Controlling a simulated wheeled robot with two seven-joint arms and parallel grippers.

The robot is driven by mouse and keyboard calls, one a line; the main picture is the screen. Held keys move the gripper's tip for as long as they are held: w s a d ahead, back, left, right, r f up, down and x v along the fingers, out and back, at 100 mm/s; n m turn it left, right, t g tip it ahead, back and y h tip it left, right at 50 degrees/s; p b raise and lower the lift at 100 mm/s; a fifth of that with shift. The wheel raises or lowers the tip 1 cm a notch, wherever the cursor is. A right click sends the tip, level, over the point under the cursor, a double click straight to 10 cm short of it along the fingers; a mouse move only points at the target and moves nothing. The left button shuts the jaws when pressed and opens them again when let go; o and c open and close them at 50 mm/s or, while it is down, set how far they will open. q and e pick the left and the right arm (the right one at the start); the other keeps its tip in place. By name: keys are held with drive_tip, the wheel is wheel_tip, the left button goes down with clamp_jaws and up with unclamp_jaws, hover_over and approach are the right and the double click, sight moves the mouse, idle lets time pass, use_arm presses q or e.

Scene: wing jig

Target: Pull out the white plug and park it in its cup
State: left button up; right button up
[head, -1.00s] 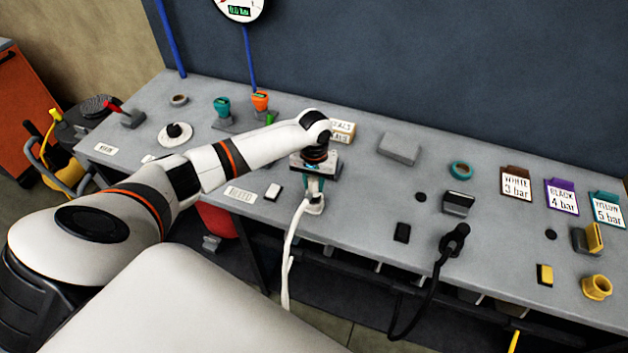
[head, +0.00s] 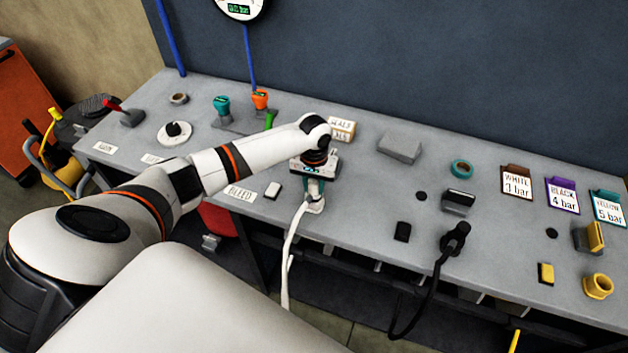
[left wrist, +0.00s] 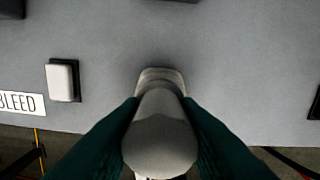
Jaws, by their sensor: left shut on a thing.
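My left gripper (head: 314,189) points down over the front part of the bench. In the left wrist view its two teal fingers are shut on the rounded white plug (left wrist: 160,145). A white cable (head: 289,250) hangs from there over the bench's front edge. A pale cup-like piece (left wrist: 160,76) shows just beyond the plug in the left wrist view, partly covered by it. In the head view this white piece (head: 316,207) sits at the fingertips. I cannot tell whether the plug is seated in it or just above it. My right gripper is not in view.
A white block (head: 272,190) lies left of the gripper beside the BLEED label (head: 240,194). To the right are a black block (head: 402,232), a black plug (head: 456,236) with cable, and a yellow cup (head: 597,287). Labelled cards (head: 517,184) stand farther right. A grey block (head: 399,147) lies behind.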

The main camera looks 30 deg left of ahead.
use_arm(q)
drive_tip(key=shift+f, duration=0.25)
drive_tip(key=o, duration=1)
wheel_tip(320, 180, up, 11)
drive_tip(key=b, duration=0.3)
drive_tip(key=shift+f+b, duration=0.15)
drive_tip(key=shift+b, duration=0.15)
drive_tip(key=shift+r, duration=0.7)
